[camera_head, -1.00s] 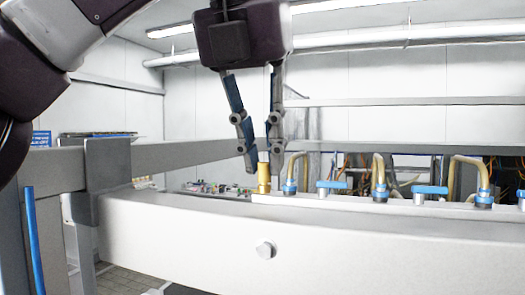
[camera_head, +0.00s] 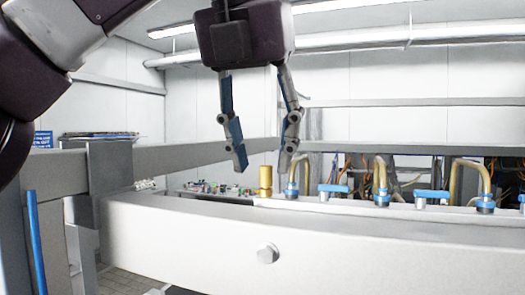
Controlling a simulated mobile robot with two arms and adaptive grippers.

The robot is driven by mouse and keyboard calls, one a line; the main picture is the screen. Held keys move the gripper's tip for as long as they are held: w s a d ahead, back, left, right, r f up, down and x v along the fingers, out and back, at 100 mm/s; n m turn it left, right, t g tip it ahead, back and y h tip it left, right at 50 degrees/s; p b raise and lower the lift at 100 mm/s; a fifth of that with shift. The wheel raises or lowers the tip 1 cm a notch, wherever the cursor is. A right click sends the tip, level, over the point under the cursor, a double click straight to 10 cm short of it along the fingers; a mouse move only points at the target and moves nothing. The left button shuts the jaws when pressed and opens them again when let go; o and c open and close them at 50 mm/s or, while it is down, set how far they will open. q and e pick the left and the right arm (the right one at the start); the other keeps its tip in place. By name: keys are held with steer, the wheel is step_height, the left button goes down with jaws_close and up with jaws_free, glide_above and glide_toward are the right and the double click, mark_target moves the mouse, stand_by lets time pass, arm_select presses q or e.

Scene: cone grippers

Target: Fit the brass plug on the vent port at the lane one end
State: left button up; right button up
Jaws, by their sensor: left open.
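The brass plug (camera_head: 265,179) stands upright at the left end of the pale rail, just left of the first blue-collared hose. It appears seated on the rail; the vent port under it is hidden. My left gripper (camera_head: 260,168) hangs from above with its two fingers spread, one to the left of the plug and one to the right. The fingertips are at about the height of the plug's top, and a gap shows between the left finger and the plug. My right gripper is not in view.
Several brass-coloured hoses with blue collars (camera_head: 382,198) and blue-handled valves (camera_head: 432,194) line the rail to the right. A broad white beam (camera_head: 180,233) with a bolt head crosses the front. A grey post (camera_head: 110,168) stands at left. Small parts lie behind the rail.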

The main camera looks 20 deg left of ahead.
arm_select(q)
steer(key=shift+r+p, duration=1.05)
steer(key=shift+r, duration=0.1)
steer(key=shift+r+p, duration=0.65)
steer(key=shift+r, duration=0.5)
steer(key=shift+f, duration=0.1)
